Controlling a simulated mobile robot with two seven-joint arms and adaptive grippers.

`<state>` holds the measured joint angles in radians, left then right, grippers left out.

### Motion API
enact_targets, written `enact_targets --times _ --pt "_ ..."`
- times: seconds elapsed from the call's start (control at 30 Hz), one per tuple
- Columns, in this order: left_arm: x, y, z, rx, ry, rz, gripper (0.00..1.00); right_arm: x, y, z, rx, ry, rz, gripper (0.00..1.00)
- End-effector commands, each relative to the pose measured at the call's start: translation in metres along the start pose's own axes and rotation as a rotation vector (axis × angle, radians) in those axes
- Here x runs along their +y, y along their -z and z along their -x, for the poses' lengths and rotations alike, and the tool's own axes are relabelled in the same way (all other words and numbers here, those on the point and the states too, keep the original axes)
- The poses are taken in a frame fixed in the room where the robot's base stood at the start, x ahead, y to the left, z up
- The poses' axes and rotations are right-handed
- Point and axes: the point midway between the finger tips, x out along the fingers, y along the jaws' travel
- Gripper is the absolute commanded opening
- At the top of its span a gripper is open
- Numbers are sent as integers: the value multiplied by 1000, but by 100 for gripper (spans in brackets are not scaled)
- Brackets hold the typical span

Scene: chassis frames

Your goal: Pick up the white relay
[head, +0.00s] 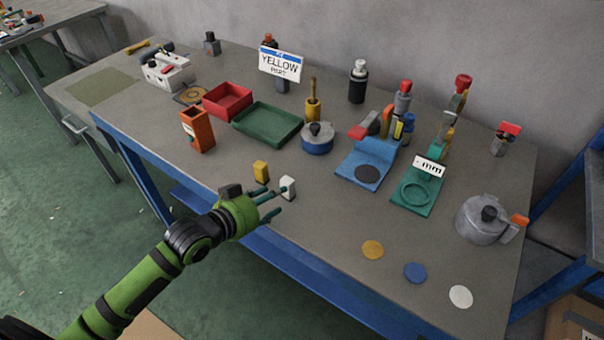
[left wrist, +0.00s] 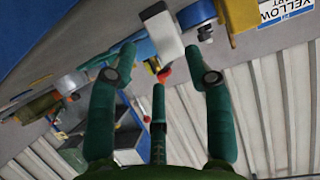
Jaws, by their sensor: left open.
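The white relay (head: 288,187) is a small upright block near the table's front edge, beside a yellow block (head: 260,171). My left gripper (head: 276,200) is open, with its fingers reaching right toward the white relay from the front-left. In the left wrist view the white relay (left wrist: 161,34) shows beyond the open fingers (left wrist: 160,75), near the gap between the two outer ones. The yellow block (left wrist: 239,14) is to its right there. Nothing is held, and I cannot tell whether a finger touches the relay. My right gripper is not in view.
A blue round pot (head: 317,139), an orange holder (head: 198,131) and a green tray (head: 268,124) stand farther back. Blue (head: 366,165) and green (head: 416,192) fixtures stand to the right. Yellow, blue and white discs lie at the front right. The table (head: 325,215) is clear just right of the relay.

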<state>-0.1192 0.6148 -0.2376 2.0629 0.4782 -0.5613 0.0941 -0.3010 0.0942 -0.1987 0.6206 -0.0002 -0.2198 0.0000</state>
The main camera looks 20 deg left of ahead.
Motion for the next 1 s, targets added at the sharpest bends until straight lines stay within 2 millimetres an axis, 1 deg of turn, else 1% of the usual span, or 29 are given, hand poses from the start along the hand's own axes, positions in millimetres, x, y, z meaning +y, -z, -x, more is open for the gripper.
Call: enact_targets --times 0.13,0.2,0.27,0.4,0.5,0.6,0.8,0.9,0.97,1.0 --pt "1 3 -11 4 -2 0 51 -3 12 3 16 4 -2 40" --pt "1 3 -18 4 -3 1 51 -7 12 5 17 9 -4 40" --pt "1 4 -23 4 -2 0 51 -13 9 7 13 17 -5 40" --pt "2 4 -42 4 -1 1 51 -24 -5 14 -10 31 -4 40" --pt "2 3 -56 4 -1 1 51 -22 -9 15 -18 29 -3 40" --pt "3 2 -66 4 -2 -1 51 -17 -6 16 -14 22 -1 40" --pt "3 1 -69 3 -2 -2 51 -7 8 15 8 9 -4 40" --pt "3 1 -69 3 -2 -2 51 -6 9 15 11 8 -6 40" --pt "3 1 -69 3 -2 -2 27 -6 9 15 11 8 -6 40" --pt "3 1 -69 3 -2 -2 11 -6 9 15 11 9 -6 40"
